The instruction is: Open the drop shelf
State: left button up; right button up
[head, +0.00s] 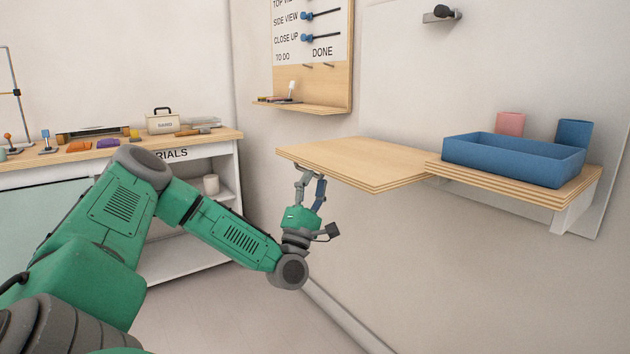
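The drop shelf (355,160) is a light plywood panel on the wall. It is raised and looks about level with the fixed shelf on its right. My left gripper (311,172) is below the left part of the panel, pointing up. Its two fingers are apart, with their tips close to the panel's underside or front edge; I cannot tell if they touch it. Nothing shows between the fingers. My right gripper is out of view.
The fixed plywood shelf (500,186) holds a blue tray (512,160), a pink cup (509,124) and a blue cup (573,133). A workbench (215,138) with tools stands at left. A board (312,85) with a small ledge hangs above. The floor below the panel is clear.

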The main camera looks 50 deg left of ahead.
pick_arm(q)
jog(key=shift+a+y, duration=0.1)
jog(key=shift+y, duration=0.2)
jog(key=v, duration=1.2)
jog(key=shift+f, duration=0.1)
dwell(0.5)
